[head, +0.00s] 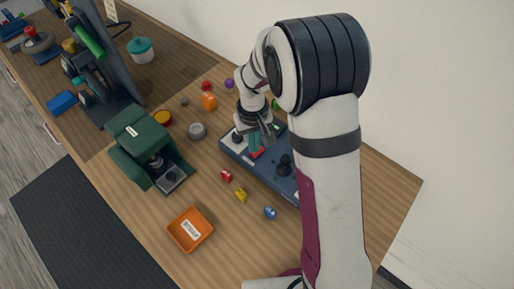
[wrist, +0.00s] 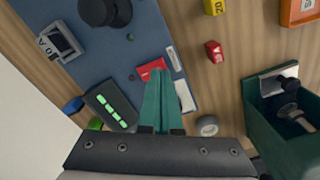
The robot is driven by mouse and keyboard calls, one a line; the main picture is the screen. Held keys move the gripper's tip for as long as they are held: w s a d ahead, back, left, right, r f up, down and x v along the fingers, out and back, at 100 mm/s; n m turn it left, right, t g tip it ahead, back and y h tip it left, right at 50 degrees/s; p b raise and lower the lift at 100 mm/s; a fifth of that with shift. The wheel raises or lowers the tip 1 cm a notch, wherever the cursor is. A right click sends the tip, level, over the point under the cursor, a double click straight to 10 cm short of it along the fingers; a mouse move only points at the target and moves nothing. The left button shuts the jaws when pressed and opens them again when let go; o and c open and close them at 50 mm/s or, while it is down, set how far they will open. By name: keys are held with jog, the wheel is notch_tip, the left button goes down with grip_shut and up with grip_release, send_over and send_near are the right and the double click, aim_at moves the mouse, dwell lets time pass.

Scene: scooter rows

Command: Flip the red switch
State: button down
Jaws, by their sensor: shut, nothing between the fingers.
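The red switch (wrist: 150,69) is on a blue panel (wrist: 75,45) on the wooden table. In the wrist view its red top shows just beyond the tips of my gripper (wrist: 158,76), which hide part of it. The teal fingers are shut together with nothing between them. Whether they touch the switch I cannot tell. In the head view my gripper (head: 254,146) points down over the panel (head: 233,152), and a bit of the red switch (head: 258,154) shows beside the fingertips.
The panel also bears a black knob (head: 284,166) and a black unit with green lights (wrist: 111,107). A small red block (head: 226,176), a yellow block (head: 241,195) and a blue piece (head: 269,212) lie in front. A green machine (head: 136,125) and an orange tray (head: 174,235) stand to the left.

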jog(key=shift+f, duration=0.95)
dwell(0.5)
jog(key=shift+r, duration=3.55)
